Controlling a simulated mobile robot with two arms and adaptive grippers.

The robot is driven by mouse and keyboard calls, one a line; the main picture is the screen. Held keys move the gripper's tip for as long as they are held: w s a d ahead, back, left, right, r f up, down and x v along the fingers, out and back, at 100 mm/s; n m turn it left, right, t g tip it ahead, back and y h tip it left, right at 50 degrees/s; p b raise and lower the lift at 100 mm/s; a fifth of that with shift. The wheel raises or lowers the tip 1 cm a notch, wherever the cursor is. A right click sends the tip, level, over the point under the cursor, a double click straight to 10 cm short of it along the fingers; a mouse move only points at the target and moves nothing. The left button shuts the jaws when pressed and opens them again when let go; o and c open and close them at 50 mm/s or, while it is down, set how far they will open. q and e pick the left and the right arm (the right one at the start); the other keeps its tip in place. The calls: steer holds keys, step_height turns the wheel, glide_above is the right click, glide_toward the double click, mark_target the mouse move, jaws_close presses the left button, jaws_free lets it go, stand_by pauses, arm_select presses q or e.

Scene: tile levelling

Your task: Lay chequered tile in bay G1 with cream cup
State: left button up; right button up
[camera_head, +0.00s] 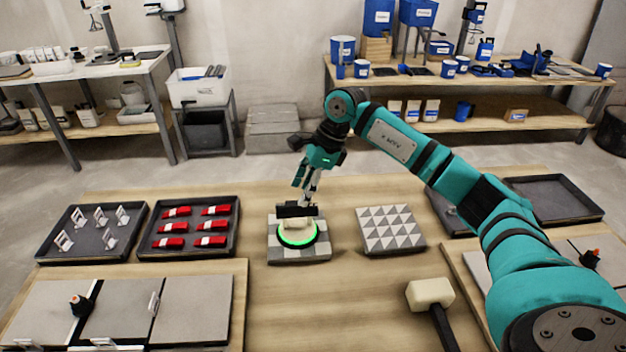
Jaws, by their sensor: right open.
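The chequered tile (285,254), in light and dark grey squares, lies flat on the wooden table in the middle. The cream cup (296,224) stands on it, with a black handle on top and a green glowing ring around its base. My right gripper (309,198) points down at the cup's handle with its jaws open. I cannot tell if the fingers touch the handle. My left gripper is out of view. No label for bay G1 is readable; boards with large grey tiles show at front left (192,310) and front right.
A triangle-patterned tile (390,230) lies right of the chequered one. A mallet (430,293) lies in front. A tray with red wedges (190,254) and a tray with white clips (75,257) stand left. My right arm crosses the right side.

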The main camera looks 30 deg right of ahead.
mark_target(291, 215)
steer(key=b+x, duration=0.4)
steer(key=x, duration=0.5)
jaws_close()
stand_by(0.5)
steer(key=shift+c, duration=0.3)
jaws_free()
